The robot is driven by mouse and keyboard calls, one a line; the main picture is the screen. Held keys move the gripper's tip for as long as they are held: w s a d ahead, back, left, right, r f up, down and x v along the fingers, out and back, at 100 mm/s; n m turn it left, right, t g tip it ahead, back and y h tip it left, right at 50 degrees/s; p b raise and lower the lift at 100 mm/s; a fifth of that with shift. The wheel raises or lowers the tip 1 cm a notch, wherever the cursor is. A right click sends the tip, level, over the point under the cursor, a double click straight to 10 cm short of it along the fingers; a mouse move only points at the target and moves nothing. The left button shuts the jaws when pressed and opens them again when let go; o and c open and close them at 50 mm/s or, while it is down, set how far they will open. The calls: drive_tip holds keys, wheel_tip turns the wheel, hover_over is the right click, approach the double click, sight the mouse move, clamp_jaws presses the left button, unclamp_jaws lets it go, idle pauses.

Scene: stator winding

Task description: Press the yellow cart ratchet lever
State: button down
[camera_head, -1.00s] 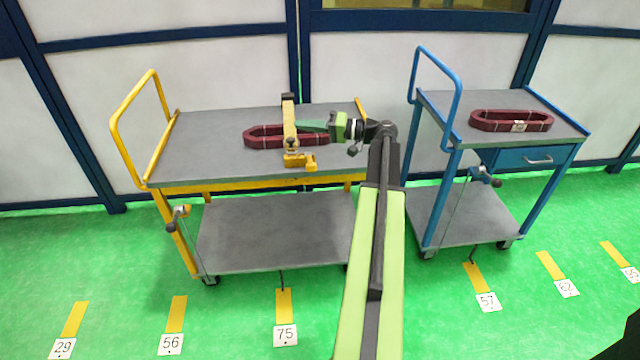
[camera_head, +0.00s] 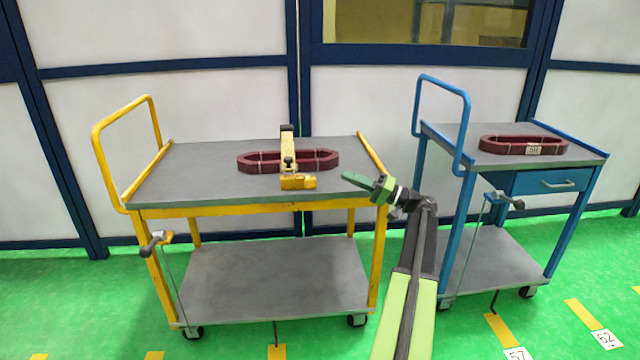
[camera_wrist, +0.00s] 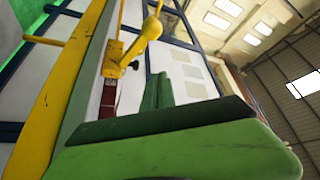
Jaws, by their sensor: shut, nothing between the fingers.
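The yellow cart (camera_head: 250,205) stands at left with a grey top and lower shelf. A small lever with a dark knob (camera_head: 152,246) sits on its front left leg, with a thin cable below it. A yellow clamp (camera_head: 289,160) with a yellow block at its near end lies across a dark red coil (camera_head: 255,162) on the cart top; the clamp also shows in the wrist view (camera_wrist: 122,55). My gripper (camera_head: 350,178) is shut and empty, to the right of the clamp near the cart's right end, apart from the clamp. Its green fingers fill the lower wrist view (camera_wrist: 160,110).
A blue cart (camera_head: 480,150) with a drawer (camera_head: 540,181), its own lever (camera_head: 505,199) and another red coil (camera_head: 522,145) stands at right. Walls with dark blue frames close off the back. Green floor with numbered markers (camera_head: 606,338) lies in front.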

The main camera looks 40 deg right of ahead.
sight(309, 180)
drive_tip(key=shift+r, duration=0.1)
drive_tip(key=p+x, duration=0.3)
drive_tip(key=x, duration=0.7)
drive_tip(key=shift+s+a+f+b, duration=1.1)
drive_tip(key=shift+a+f+b, duration=0.1)
drive_tip(key=shift+a+b, duration=0.1)
